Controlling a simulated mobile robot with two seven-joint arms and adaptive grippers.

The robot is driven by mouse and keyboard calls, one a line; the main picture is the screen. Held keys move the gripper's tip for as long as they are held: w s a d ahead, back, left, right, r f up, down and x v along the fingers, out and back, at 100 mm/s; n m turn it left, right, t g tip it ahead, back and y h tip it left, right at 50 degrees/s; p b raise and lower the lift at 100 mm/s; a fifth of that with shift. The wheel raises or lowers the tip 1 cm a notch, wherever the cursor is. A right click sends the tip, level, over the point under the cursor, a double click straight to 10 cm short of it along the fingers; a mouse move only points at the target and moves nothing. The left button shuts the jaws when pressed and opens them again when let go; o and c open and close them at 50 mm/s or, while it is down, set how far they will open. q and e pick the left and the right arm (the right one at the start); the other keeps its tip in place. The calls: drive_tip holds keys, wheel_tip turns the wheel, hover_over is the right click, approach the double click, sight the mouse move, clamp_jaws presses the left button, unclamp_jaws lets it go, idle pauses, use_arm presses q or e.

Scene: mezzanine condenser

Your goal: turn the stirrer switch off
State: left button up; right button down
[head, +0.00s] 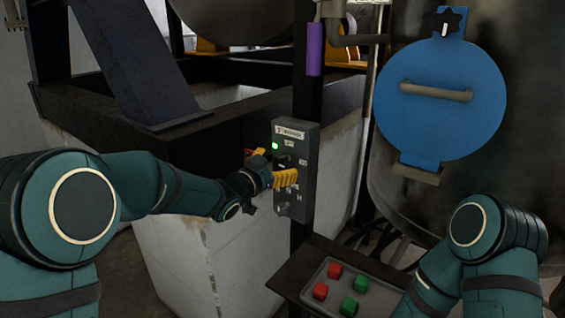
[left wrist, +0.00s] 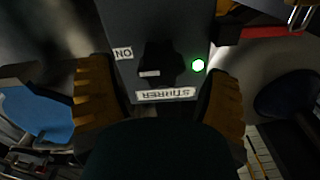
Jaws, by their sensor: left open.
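The stirrer switch is a black rotary knob (left wrist: 160,58) on a grey control box (head: 311,150). In the left wrist view, which shows the box upside down, a white mark on the knob lies on the side of the ON label (left wrist: 123,54). A green lamp (left wrist: 198,66) beside the knob is lit; it also glows in the head view (head: 275,146). The STIRRER label (left wrist: 165,95) is near the knob. My left gripper (head: 285,178) is open in front of the box, its yellow fingers spread to either side of the knob. My right gripper is out of view.
A tray (head: 338,300) with red and green blocks lies below the box, near my right arm. A blue round hatch (head: 440,98) with a handle is at the right. A purple-wrapped post (head: 314,50) rises above the box. A pale block wall (head: 185,255) stands below my left forearm.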

use_arm(q)
drive_tip(key=shift+x, duration=1.2)
drive_tip(key=c, duration=1.2)
